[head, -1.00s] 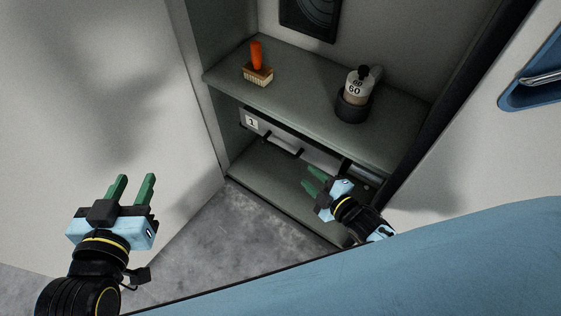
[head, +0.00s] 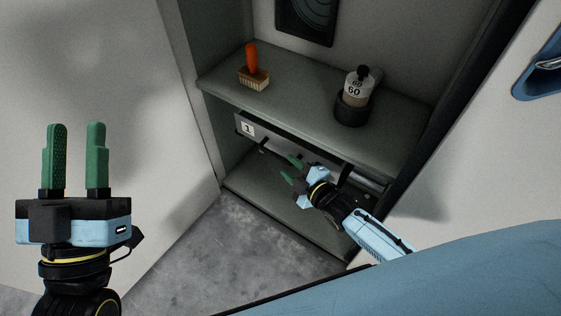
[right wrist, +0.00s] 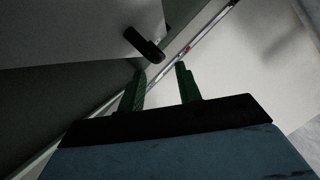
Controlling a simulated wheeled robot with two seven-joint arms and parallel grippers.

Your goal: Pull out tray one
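Tray one (head: 247,128) has a pale front with a white "1" label and sits under the shelf in the cabinet. A dark bar handle (head: 265,146) runs along its front, partly hidden by my right gripper. My right gripper (head: 289,166) is open, its green fingers close to the handle; I cannot tell whether they touch it. In the right wrist view, its fingers (right wrist: 160,75) are apart with nothing between them, and a dark bar end (right wrist: 143,45) shows just beyond the tips. My left gripper (head: 76,150) is open and empty in front of the pale panel at left.
The shelf (head: 310,110) above the tray holds an orange-handled brush (head: 253,70) and a grey weight marked 60 (head: 355,95) in a dark holder. A pale door with a blue handle recess (head: 540,75) stands at right. Grey floor (head: 230,245) lies clear in front.

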